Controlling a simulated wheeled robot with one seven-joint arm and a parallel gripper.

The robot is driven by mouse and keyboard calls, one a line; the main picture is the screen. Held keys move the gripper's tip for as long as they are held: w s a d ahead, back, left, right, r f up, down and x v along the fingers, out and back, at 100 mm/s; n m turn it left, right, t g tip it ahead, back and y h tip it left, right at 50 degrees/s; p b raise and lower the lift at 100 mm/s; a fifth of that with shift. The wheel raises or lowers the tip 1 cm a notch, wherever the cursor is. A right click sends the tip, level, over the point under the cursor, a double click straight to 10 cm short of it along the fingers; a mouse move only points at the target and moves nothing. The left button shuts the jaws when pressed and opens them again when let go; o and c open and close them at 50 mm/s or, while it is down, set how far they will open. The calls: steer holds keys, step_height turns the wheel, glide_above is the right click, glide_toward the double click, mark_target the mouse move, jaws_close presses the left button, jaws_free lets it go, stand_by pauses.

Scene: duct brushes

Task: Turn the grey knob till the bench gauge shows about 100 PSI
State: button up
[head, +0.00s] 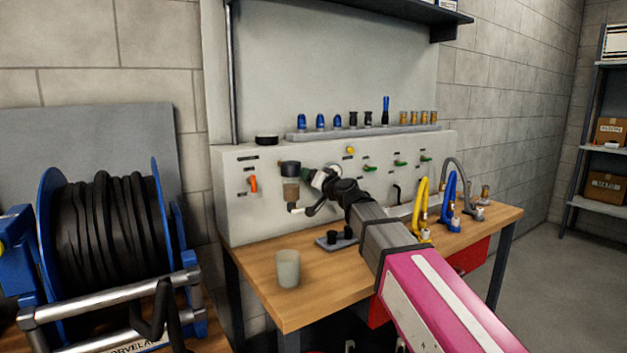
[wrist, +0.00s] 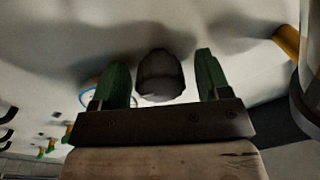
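The grey knob (wrist: 160,76) shows in the wrist view as a dark rounded cap on the pale panel. My gripper (wrist: 162,63) is open, with one green finger on each side of the knob and a visible gap on both sides. In the head view my gripper (head: 312,176) is at the panel front and hides the knob. A round white face with a blue rim, perhaps the gauge (wrist: 92,97), is mostly hidden behind the left finger in the wrist view. Its reading cannot be seen.
The panel (head: 240,215) stands on a wooden bench (head: 330,290). A brown-and-dark filter bowl (head: 290,185) is just left of my gripper. An orange valve handle (head: 253,184), green handles (head: 400,163), a cup (head: 288,268) and coloured hoses (head: 423,205) are nearby. A hose reel (head: 110,230) stands left.

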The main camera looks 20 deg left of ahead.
stand_by(0.3)
steer(key=v, duration=1)
steer(key=shift+s+d, duration=0.25)
steer(key=shift+d, duration=0.05)
steer(key=w+a+g, duration=0.1)
steer(key=w+a, duration=0.1)
steer(key=a, duration=0.1)
steer(key=w+a+m+g, duration=0.1)
steer(key=w+a+g, duration=0.2)
steer(key=w+a, duration=0.1)
steer(key=a, duration=0.1)
steer(key=shift+w+a+g+h, duration=0.2)
steer(key=shift+a+g+h, duration=0.1)
steer(key=shift+g+h, duration=0.1)
stand_by(0.4)
steer(key=shift+m, duration=0.3)
steer(key=c, duration=0.9)
